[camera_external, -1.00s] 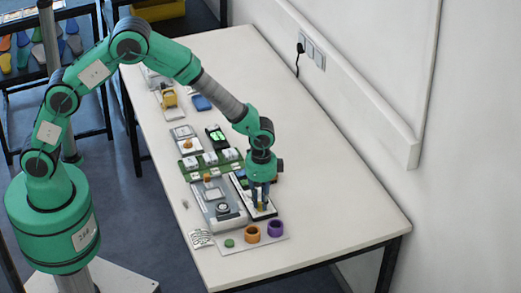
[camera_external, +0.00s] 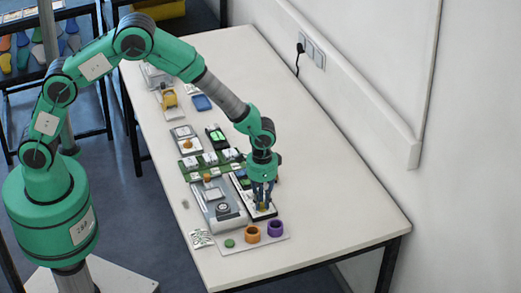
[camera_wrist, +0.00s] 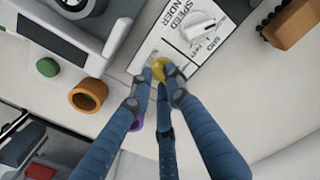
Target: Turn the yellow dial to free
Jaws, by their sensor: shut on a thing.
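The yellow dial (camera_wrist: 158,68) sits on a white panel (camera_wrist: 150,52) with black lettering, including "SPEED", in the wrist view. In the external view the dial (camera_external: 262,207) shows low between my fingers, near the front of the table. My gripper (camera_external: 263,200) points straight down over the panel. In the wrist view its blue fingers (camera_wrist: 159,82) close around the dial from several sides and hide part of it. A larger white dial (camera_wrist: 198,27) is on the same panel. The mark the yellow dial points at is not readable.
An orange ring (camera_external: 252,234), a purple ring (camera_external: 276,228) and a green disc (camera_external: 229,243) stand just in front of the panel. A grey device (camera_external: 215,205) lies close on the left. The table (camera_external: 330,190) is clear to the right.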

